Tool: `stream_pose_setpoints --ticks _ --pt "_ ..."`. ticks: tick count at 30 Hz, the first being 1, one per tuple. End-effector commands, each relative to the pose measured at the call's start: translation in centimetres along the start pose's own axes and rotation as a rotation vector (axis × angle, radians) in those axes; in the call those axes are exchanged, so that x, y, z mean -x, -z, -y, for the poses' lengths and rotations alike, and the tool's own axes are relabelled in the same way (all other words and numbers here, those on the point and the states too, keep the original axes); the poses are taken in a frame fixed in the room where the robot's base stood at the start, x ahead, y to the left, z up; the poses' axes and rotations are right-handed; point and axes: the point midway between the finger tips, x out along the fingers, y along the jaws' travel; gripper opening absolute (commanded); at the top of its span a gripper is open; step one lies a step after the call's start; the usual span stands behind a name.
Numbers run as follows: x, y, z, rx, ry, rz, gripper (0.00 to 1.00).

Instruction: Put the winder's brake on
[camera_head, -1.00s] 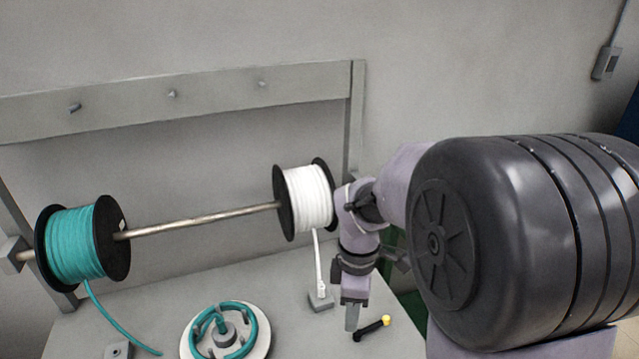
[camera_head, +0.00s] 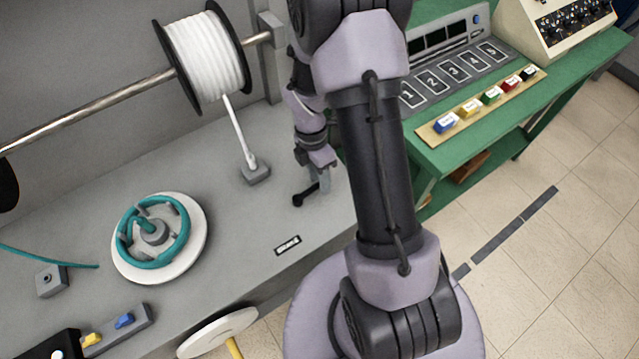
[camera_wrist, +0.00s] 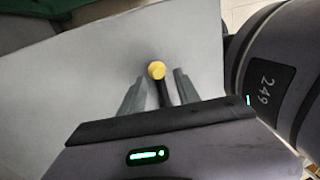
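The winder (camera_head: 200,262) is a white disc with a teal coil on it, on the grey bench. A black lever (camera_head: 305,196) lies at the bench's right side, behind a small black-and-white label whose text I cannot read. The lever's yellow knob (camera_wrist: 157,70) shows in the wrist view; in the head view my gripper hides that end. My gripper (camera_head: 325,190) points down at the lever's right end. In the wrist view its two fingers (camera_wrist: 161,76) are apart, with the knob and dark lever arm between them. I cannot tell whether a finger touches the lever.
A white spool (camera_head: 205,58) hangs on a rod above the bench; its white cable runs down to a small grey block (camera_head: 255,172). A disc with a yellow handle (camera_head: 220,330) sits at the bench front. A green table (camera_head: 470,150) with numbered pads stands right.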

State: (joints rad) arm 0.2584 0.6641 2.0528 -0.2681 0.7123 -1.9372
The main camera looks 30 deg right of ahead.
Motion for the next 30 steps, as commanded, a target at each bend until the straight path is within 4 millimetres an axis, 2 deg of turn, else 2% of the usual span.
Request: stream_pose_setpoints --ticks 3,11,15,17,30 --pt "-0.87 0.01 0.02 0.0 0.0 0.0 0.39" --pt "-0.85 0.01 0.02 0.0 -0.001 0.0 0.37" --pt "-0.84 0.01 0.02 0.0 0.0 0.0 0.09" --pt "-0.84 0.01 0.02 0.0 0.0 0.0 0.0" --pt "-0.82 0.0 0.0 0.0 -0.001 0.0 0.0"
